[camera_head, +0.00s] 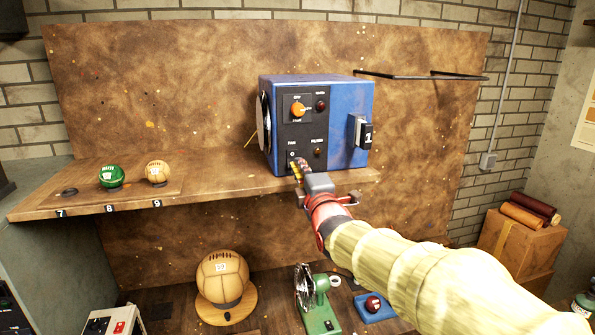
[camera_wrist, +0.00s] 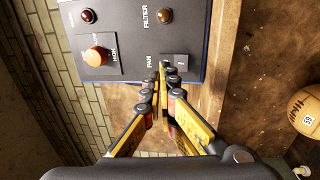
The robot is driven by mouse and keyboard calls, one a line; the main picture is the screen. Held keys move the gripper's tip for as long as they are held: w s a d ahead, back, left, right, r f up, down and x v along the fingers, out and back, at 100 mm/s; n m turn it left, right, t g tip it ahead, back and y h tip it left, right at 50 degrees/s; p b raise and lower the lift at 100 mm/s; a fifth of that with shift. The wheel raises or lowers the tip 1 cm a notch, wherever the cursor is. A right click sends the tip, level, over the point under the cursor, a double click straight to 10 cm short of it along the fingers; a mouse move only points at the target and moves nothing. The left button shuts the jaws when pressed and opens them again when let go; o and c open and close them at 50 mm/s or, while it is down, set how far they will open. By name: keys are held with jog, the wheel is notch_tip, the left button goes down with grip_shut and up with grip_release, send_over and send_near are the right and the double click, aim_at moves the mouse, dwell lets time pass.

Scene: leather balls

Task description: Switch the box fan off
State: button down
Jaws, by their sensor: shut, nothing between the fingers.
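The box fan (camera_head: 346,110) is a blue box with a dark front panel, standing on the wooden shelf. Its panel has an orange knob (camera_head: 298,109), which also shows in the wrist view (camera_wrist: 96,56), and two dark, dull-looking lamps. The FAN rocker switch (camera_wrist: 180,62) is low on the panel beside the FAN label. My gripper (camera_head: 297,168) is shut and empty, its fingertips (camera_wrist: 161,72) close beside the switch. I cannot tell whether they touch the switch or panel. The fingers partly cover the switch area in the head view.
On the shelf's left are a green ball (camera_head: 112,176) and a small tan ball (camera_head: 157,172). A larger tan ball (camera_head: 222,277) sits on a stand below. A green machine (camera_head: 318,315) is under the shelf. A black rail (camera_head: 420,76) juts from the board at right.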

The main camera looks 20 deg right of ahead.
jog(key=s+b, duration=0.1)
jog(key=s, duration=0.6)
jog(key=shift+s+r, duration=0.4)
